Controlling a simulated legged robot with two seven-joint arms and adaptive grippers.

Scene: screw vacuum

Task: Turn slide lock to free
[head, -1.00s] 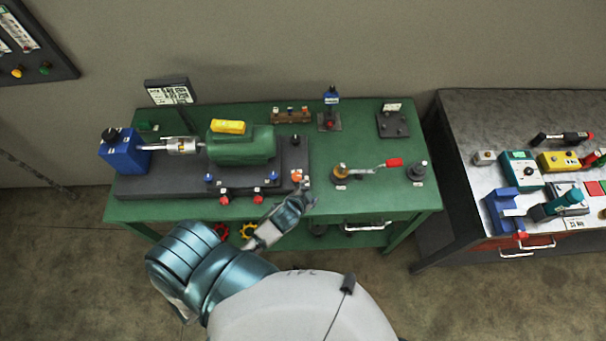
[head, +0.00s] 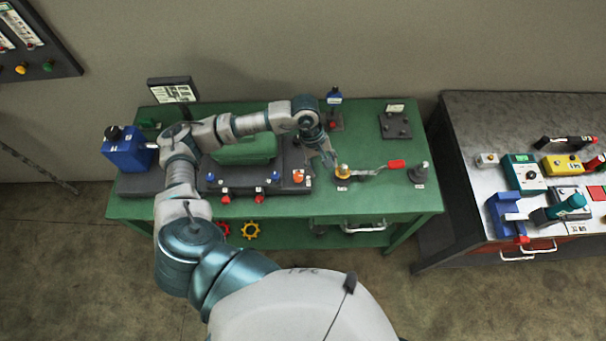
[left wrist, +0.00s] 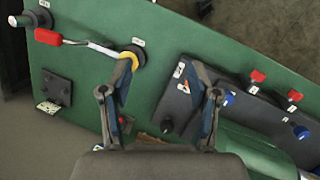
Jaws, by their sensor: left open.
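Two turnable parts could be the slide lock; the labels are too small to read. One is a small orange knob (head: 298,176) on the front right corner of the dark machine base; it shows in the left wrist view (left wrist: 183,89) beside a white label. The other is a lever with a yellow hub (head: 343,171) and red grip (head: 396,164), also in the left wrist view (left wrist: 129,60). My left gripper (head: 328,158) is open and empty above the bench beside the yellow hub. In the left wrist view its fingers (left wrist: 158,93) are spread, between hub and orange knob.
The green bench (head: 290,208) carries a green motor housing (head: 243,151), a blue block (head: 127,155) and red and blue knobs along the base. A dark post (head: 419,172) stands right of the lever. A second bench (head: 460,110) with tools stands at right.

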